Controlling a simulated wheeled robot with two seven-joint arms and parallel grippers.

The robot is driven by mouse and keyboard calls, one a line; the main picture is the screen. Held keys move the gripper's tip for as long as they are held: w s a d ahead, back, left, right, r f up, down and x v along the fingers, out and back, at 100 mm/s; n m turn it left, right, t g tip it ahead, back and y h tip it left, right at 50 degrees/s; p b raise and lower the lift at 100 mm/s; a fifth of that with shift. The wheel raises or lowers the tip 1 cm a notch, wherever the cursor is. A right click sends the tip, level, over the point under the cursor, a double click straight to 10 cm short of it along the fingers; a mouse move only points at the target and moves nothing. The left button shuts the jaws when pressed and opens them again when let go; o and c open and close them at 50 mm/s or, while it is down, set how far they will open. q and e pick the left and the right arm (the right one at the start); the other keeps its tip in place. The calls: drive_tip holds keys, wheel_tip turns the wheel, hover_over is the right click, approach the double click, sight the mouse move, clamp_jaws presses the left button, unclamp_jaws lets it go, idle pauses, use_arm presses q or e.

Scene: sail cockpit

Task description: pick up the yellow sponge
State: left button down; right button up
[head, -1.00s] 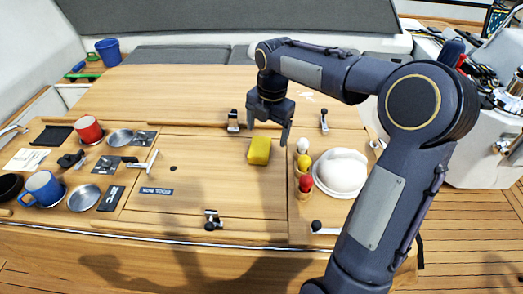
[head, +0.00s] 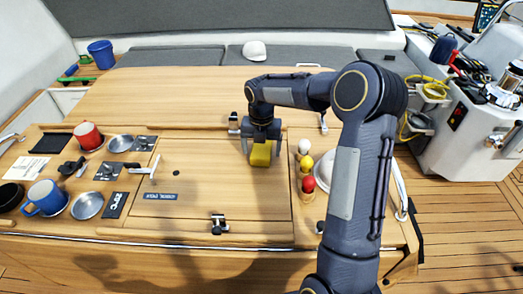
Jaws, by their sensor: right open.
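The yellow sponge (head: 261,154) lies on the wooden hatch panel in the middle of the table, towards its right side. My right gripper (head: 262,147) is directly over the sponge, pointing down, with its fingers apart on either side of the sponge's upper part. The gripper hides part of the sponge's far side. I cannot tell whether the fingers touch it. My left gripper is not in view.
Several small pegs with white, yellow and red (head: 308,184) tops stand right of the sponge. A white bowl (head: 326,167) is partly behind my arm. Latches (head: 218,224) edge the panel. Mugs (head: 46,197) and dishes stand left.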

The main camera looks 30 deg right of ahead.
drive_tip(key=c, duration=1.1)
drive_tip(key=shift+o, duration=0.2)
